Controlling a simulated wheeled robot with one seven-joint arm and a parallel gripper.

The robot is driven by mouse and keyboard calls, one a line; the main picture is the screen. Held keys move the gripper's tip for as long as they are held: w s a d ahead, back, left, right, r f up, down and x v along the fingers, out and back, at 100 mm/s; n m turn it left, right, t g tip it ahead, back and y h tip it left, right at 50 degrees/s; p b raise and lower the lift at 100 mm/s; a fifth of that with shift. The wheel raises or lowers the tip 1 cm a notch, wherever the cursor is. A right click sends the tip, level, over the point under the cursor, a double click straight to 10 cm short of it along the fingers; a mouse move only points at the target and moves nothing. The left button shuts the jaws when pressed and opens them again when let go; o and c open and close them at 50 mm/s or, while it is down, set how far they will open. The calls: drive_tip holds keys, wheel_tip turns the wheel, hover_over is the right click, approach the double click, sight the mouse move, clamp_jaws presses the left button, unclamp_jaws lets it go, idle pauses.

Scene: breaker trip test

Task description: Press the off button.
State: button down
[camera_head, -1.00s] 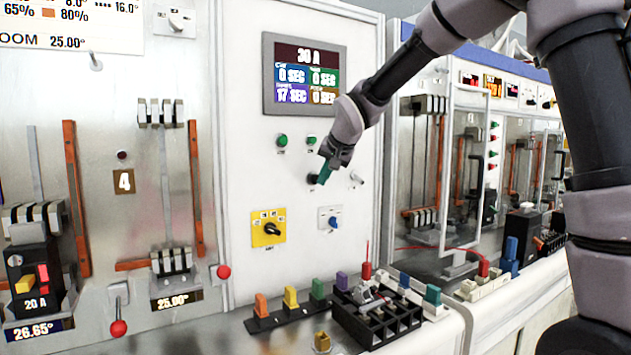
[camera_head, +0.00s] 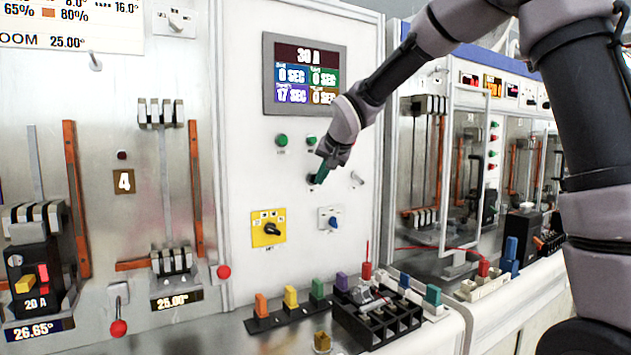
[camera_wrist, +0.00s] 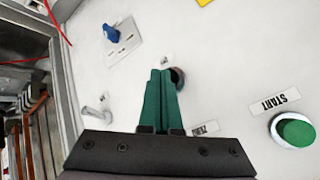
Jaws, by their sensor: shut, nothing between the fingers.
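My gripper (camera_head: 320,176) is shut and empty, its green fingers pointing at the white control panel (camera_head: 350,215). In the head view its tips overlap a dark round button (camera_head: 311,180) below the two green buttons. In the wrist view the closed fingertips (camera_wrist: 160,73) lie right beside and partly in front of that dark button (camera_wrist: 179,76). I cannot tell whether they touch it. The small label by it is too small to read, so I cannot confirm that it is the off button.
A green button (camera_wrist: 297,132) marked START sits to the right in the wrist view. A toggle switch (camera_head: 357,178) is right of my fingers. Below are a yellow rotary switch (camera_head: 268,228) and a blue knob (camera_head: 333,222). A display (camera_head: 304,75) is above.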

drive_tip(key=shift+w+a, duration=0.1)
drive_tip(key=shift+w, duration=0.1)
drive_tip(key=shift+s, duration=0.15)
idle(0.5)
drive_tip(key=shift+s+d, duration=0.5)
drive_tip(key=shift+s, duration=0.1)
drive_tip(key=shift+s+d, duration=0.7)
drive_tip(key=shift+s, duration=0.35)
drive_tip(key=shift+s+d, duration=0.7)
drive_tip(key=shift+s, duration=0.35)
